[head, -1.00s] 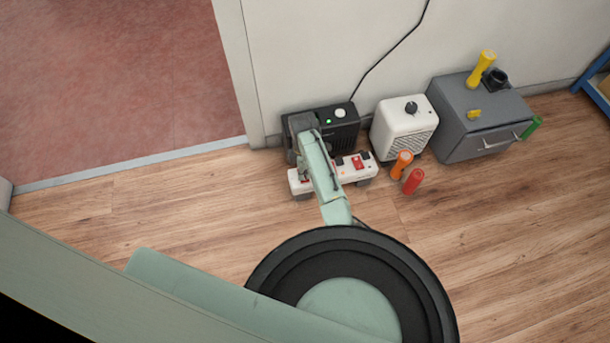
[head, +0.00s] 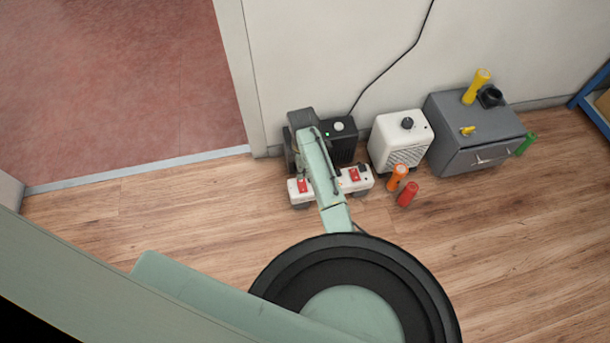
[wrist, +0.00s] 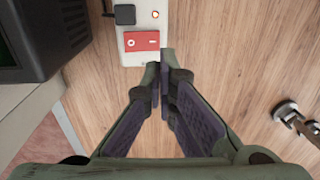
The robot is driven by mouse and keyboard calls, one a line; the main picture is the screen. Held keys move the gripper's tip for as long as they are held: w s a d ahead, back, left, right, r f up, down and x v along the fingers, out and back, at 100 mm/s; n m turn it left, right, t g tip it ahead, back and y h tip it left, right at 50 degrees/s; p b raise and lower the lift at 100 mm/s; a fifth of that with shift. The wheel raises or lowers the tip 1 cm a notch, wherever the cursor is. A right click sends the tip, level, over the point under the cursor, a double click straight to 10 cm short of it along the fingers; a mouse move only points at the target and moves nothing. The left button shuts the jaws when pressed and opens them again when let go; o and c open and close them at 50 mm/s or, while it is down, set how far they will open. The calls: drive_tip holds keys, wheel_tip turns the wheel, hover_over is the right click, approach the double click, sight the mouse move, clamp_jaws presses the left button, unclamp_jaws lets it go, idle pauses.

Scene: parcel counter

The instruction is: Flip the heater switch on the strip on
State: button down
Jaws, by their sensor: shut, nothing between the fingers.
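The white power strip (head: 365,185) lies on the floor in front of the wall, its middle hidden under my arm. A red switch shows near its left end (head: 303,186) and another to the right of my arm (head: 354,174). In the wrist view the strip's end (wrist: 140,59) holds a red rocker (wrist: 141,41) marked O and I, a small glowing lamp (wrist: 155,14) and a black plug (wrist: 125,14). I cannot tell which way the rocker is tipped, or which switch is the heater's. My gripper (wrist: 160,66) is shut and empty, its tips beside that strip end, near the rocker.
A black box with a green light (head: 340,145) stands behind the strip. A white heater (head: 400,140) and a grey cabinet (head: 474,130) stand to the right. An orange (head: 397,178) and a red cylinder (head: 408,195) stand before the heater. The floor to the left is clear.

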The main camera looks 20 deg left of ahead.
drive_tip(key=shift+s+d+r, duration=0.1)
drive_tip(key=shift+r, duration=1.05)
drive_tip(key=shift+s+r, duration=0.1)
drive_tip(key=shift+r, duration=1)
